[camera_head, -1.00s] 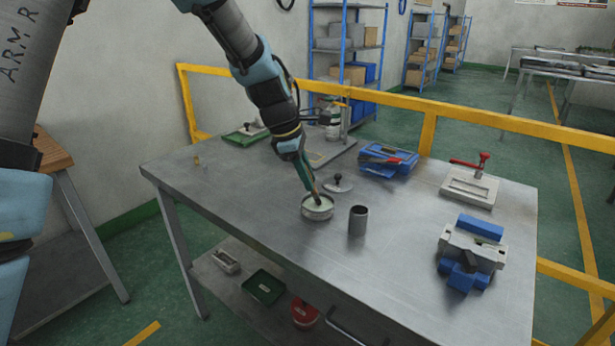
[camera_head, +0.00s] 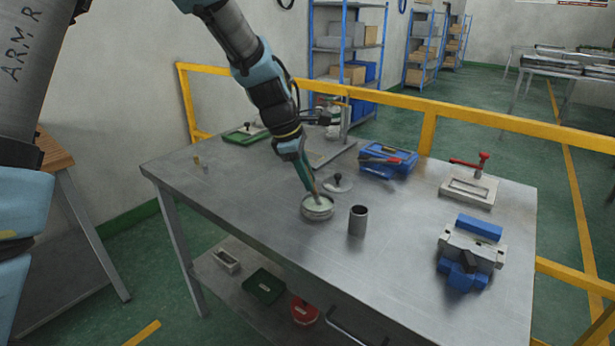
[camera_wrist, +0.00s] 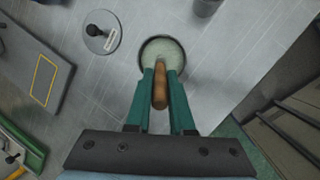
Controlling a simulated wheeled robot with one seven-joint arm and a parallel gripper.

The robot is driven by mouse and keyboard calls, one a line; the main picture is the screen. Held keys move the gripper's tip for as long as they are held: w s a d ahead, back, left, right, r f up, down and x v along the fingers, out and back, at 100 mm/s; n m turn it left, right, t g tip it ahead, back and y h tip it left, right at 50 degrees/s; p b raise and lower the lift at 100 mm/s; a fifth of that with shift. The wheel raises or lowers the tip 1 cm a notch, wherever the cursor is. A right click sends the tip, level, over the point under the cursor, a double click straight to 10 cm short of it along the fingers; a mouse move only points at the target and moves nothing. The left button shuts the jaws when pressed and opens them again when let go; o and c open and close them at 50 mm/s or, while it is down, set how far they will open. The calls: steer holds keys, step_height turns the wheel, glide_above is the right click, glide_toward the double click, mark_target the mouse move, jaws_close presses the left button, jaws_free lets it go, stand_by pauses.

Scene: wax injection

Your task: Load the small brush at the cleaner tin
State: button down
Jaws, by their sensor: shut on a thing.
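The cleaner tin (camera_head: 317,209) is a round, shallow open tin with pale contents, standing on the metal table. It also shows in the wrist view (camera_wrist: 145,48). My gripper (camera_head: 309,183) is directly above the tin, pointing down, with its green fingers shut on the small brush. In the wrist view the brush's brown wooden handle (camera_wrist: 160,88) lies between the fingers of my gripper (camera_wrist: 161,82). The brush's far end reaches over the tin's pale contents. Whether the bristles touch the contents cannot be told. A round lid with a dark knob (camera_head: 337,183) lies beside the tin.
A grey cup (camera_head: 358,220) stands just right of the tin. A blue tool box (camera_head: 387,159), a red-handled clamp fixture (camera_head: 470,187) and a blue-and-grey vise (camera_head: 470,252) stand further right. A green tray (camera_head: 245,135) lies at the back left.

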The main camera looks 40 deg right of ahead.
steer(key=shift+f, duration=0.1)
step_height(320, 180, up, 7)
steer(key=p, duration=0.6)
steer(key=shift+p, duration=0.3)
steer(key=shift+s, duration=0.1)
